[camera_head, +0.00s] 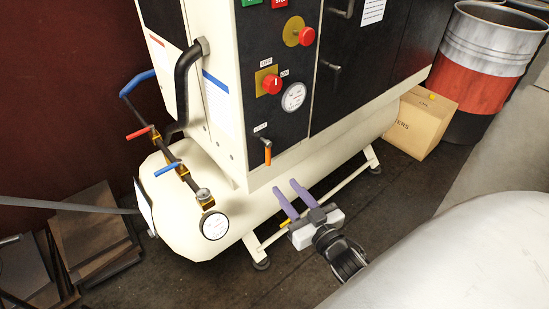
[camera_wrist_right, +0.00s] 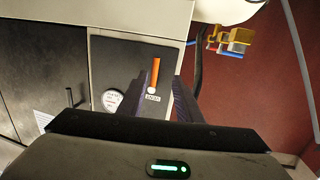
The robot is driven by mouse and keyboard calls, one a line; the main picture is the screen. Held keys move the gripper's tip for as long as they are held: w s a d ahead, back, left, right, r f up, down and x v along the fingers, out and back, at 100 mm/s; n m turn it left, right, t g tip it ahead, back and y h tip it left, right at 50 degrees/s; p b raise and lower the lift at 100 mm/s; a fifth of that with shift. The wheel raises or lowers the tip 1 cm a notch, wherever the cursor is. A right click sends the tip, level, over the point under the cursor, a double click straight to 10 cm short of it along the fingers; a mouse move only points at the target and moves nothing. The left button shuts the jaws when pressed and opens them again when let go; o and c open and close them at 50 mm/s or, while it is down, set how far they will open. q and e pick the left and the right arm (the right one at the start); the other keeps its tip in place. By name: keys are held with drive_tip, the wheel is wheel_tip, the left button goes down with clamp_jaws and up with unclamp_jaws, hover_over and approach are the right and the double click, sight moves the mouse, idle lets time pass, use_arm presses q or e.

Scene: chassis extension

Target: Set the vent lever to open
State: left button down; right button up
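An orange lever (camera_head: 267,153) hangs straight down from its pivot, low on the machine's black front panel, under a small white label (camera_head: 261,127) too small to read. In the right wrist view, where the panel appears upside down, the orange lever (camera_wrist_right: 154,72) shows between the two finger tips. My right gripper (camera_head: 286,188) is open and empty, with its purple fingers spread below and in front of the lever, apart from it. My left gripper is not in view.
A round gauge (camera_head: 294,97) and a red knob (camera_head: 272,84) sit above the lever. A cream tank (camera_head: 225,190) lies below the cabinet, with blue and red valve handles (camera_head: 138,133) at the left. A cardboard box (camera_head: 419,122) and a drum (camera_head: 482,70) stand at the right.

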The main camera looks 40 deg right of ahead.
sight(269, 159)
drive_tip(key=shift+t, duration=0.4)
drive_tip(key=w, duration=0.3)
drive_tip(key=w+d, duration=0.1)
drive_tip(key=w, duration=0.3)
drive_tip(key=w+d+r, duration=0.1)
drive_tip(key=w, duration=0.3)
drive_tip(key=shift+d+r, duration=0.1)
drive_tip(key=shift+s, duration=0.1)
clamp_jaws()
